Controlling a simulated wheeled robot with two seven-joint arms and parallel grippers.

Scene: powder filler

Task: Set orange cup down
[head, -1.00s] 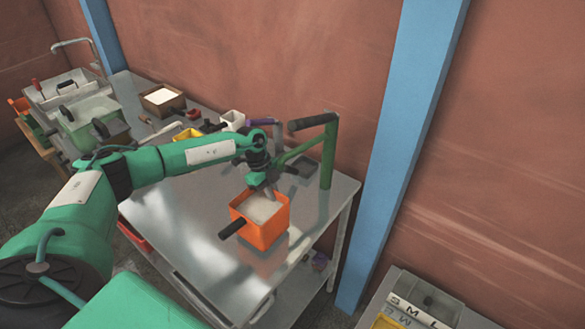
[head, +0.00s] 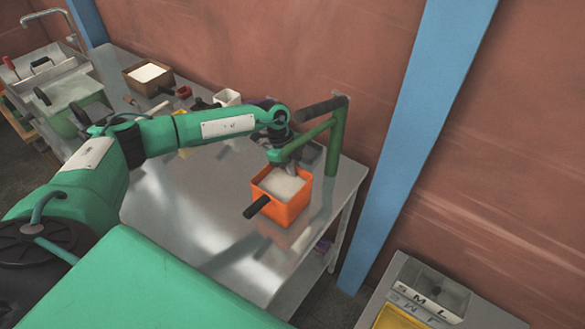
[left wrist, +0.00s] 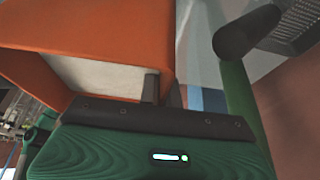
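The orange cup (head: 290,211) is boxy, with a black handle at its front left and white powder inside. It is upright at the right end of the metal table (head: 160,205), close to the green stand. I cannot tell whether its base touches the tabletop. My left gripper (head: 288,171) is at its back rim. In the left wrist view the orange cup (left wrist: 110,30) fills the upper left, and the left gripper's fingers (left wrist: 163,92) sit either side of its wall, shut on it. My right gripper is not in view.
A green stand (head: 338,150) with a dark bar rises just behind the cup. A brown box of white powder (head: 148,78) and a white container (head: 227,97) stand farther left. A tray marked S M L (head: 428,290) is at lower right. The front tabletop is clear.

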